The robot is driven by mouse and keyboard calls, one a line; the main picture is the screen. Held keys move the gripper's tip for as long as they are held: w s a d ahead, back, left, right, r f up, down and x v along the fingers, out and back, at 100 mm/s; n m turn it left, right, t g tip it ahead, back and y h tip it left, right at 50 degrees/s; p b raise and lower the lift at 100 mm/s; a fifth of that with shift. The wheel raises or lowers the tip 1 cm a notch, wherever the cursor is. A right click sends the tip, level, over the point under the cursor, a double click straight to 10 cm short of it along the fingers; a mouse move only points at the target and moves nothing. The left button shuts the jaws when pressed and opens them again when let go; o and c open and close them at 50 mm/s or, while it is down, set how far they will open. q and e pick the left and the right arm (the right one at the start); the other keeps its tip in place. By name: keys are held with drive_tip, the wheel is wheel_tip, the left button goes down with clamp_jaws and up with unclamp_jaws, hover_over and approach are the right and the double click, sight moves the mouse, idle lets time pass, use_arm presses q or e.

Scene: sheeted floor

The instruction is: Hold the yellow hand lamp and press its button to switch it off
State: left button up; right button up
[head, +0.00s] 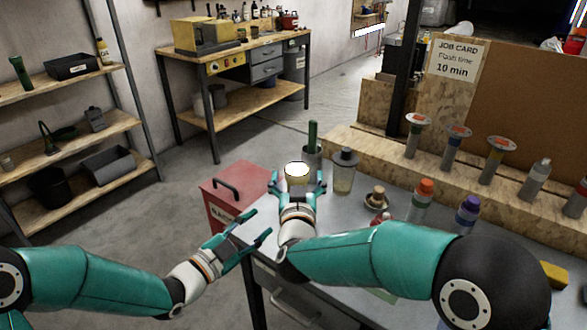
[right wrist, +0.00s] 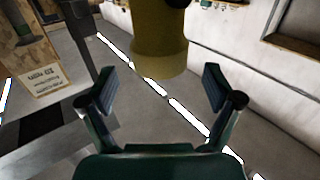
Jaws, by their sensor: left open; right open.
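The yellow hand lamp (head: 298,181) is near the far-left edge of the grey worktable, with a bright white round top facing the head camera. In the right wrist view a yellow cylinder (right wrist: 158,52), which looks like the lamp, hangs in from the top, its upper part cut off. My right gripper (head: 297,185) is open, its fingers on either side of the lamp in the head view; in the wrist view they show clear gaps to it. My left gripper (head: 262,222) is open and empty, lower left of the lamp. I cannot make out the button.
A red toolbox (head: 222,212) is left of the lamp. A green-handled tool in a grey holder (head: 312,156) and a dark-lidded jar (head: 344,180) stand close behind and right. Orange-capped (head: 423,196) and purple-capped (head: 466,215) bottles stand farther right on the worktable (head: 395,178).

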sight(297, 168)
drive_tip(key=shift+w, duration=1.95)
drive_tip(key=shift+c, duration=0.2)
drive_tip(key=c, duration=1.3)
use_arm(q)
clamp_jaws()
use_arm(e)
drive_tip(key=shift+c, duration=0.2)
use_arm(q)
drive_tip(key=shift+n, duration=0.3)
